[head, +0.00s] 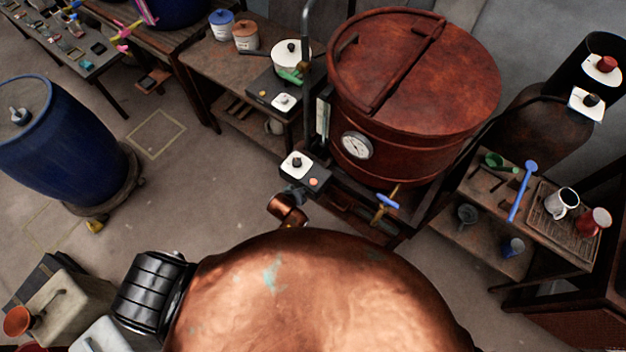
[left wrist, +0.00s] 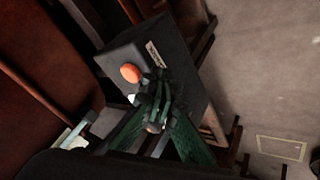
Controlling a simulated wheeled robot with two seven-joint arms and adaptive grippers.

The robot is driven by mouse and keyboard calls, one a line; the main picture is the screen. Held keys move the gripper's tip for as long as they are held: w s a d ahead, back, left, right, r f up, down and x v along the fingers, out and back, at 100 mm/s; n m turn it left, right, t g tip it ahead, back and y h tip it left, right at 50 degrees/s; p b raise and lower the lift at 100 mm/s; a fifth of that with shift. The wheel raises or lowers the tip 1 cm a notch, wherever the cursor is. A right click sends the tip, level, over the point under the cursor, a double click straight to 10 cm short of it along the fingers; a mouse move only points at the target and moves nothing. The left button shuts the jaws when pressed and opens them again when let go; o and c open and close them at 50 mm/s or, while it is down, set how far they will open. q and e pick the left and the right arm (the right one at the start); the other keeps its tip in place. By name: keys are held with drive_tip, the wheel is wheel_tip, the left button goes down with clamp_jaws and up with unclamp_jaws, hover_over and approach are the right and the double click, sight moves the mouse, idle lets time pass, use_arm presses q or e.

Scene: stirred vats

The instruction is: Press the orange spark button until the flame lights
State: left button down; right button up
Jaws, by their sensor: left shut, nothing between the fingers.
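The orange spark button (head: 315,182) is on the dark control box (head: 320,172) in front of the rusty red vat (head: 410,75). The box also carries a white plate with a black knob (head: 297,162). In the left wrist view the round orange button (left wrist: 131,73) shows clear on the box's dark face. My left gripper (left wrist: 155,92) is shut and empty, its fingertips beside the button; I cannot tell if they touch the box. In the head view this gripper (head: 298,190) is small and partly hidden beside the box. No flame is visible. My right gripper is not in view.
A dial gauge (head: 357,146) is on the vat, and a blue-handled valve (head: 387,201) is below it. A side bench (head: 555,248) with mugs and tools stands at the right. A blue drum (head: 55,145) stands at the left. Floor is clear between drum and vat.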

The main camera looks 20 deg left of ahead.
use_arm(q)
drive_tip(key=w+d+r+n, duration=0.1)
drive_tip(key=w+r, duration=0.1)
drive_tip(key=r, duration=0.4)
drive_tip(key=w+d+r+t+p, duration=0.1)
drive_tip(key=w+r, duration=0.2)
drive_tip(key=r, duration=0.2)
drive_tip(key=shift+w+d+r+n, duration=0.2)
drive_tip(key=shift+d+r+n, duration=0.1)
drive_tip(key=shift+r+n, duration=0.1)
drive_tip(key=shift+f, duration=0.2)
drive_tip(key=b, duration=0.7)
hover_over(313, 183)
wheel_tip(313, 183, down, 7)
drive_tip(key=shift+a+r, duration=0.1)
drive_tip(key=shift+f+b, duration=0.5)
drive_tip(key=shift+f, duration=0.4)
drive_tip(key=shift+f, duration=0.1)
drive_tip(key=shift+f, duration=0.3)
